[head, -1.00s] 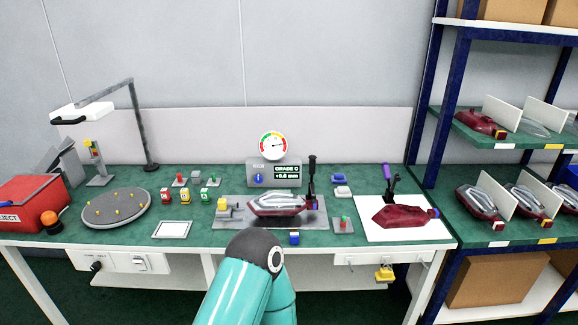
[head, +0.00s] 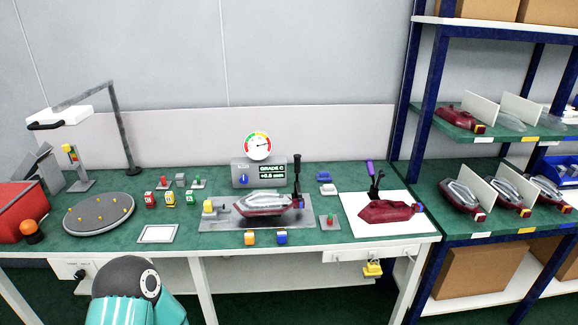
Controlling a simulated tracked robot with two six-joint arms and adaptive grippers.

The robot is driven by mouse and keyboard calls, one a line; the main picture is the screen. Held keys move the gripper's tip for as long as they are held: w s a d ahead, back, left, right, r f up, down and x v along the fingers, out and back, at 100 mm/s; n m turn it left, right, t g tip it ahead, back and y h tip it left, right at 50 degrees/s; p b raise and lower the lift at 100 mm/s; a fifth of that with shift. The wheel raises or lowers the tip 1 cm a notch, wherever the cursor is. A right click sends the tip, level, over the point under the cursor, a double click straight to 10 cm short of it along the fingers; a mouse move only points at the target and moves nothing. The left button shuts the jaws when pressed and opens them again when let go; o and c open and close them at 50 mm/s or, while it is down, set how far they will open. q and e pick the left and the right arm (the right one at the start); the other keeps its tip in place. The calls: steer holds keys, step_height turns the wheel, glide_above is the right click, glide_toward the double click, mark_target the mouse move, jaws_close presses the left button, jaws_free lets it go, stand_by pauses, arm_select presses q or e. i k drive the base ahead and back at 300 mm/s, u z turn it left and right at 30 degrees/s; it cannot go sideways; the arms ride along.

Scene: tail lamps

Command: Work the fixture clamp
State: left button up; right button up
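The fixture is a grey plate (head: 222,222) on the green bench, with a clear and dark-red tail lamp (head: 265,204) lying on it. A toggle clamp with an upright black handle (head: 297,168) stands at the plate's right end, close to the lamp's right tip. Whether its tip presses on the lamp is too small to tell. A yellow block (head: 208,206) sits at the plate's left end. Neither gripper is in view. Part of one of my teal arms shows at the bottom left, below the bench's front edge.
Behind the fixture stands a gauge box (head: 245,173) reading GRADE C. A second red lamp body (head: 388,211) lies on a white sheet to the right, beside a purple-handled tool (head: 373,175). A round turntable (head: 98,214) is left.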

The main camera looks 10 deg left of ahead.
mark_target(297, 170)
steer(key=i, duration=1)
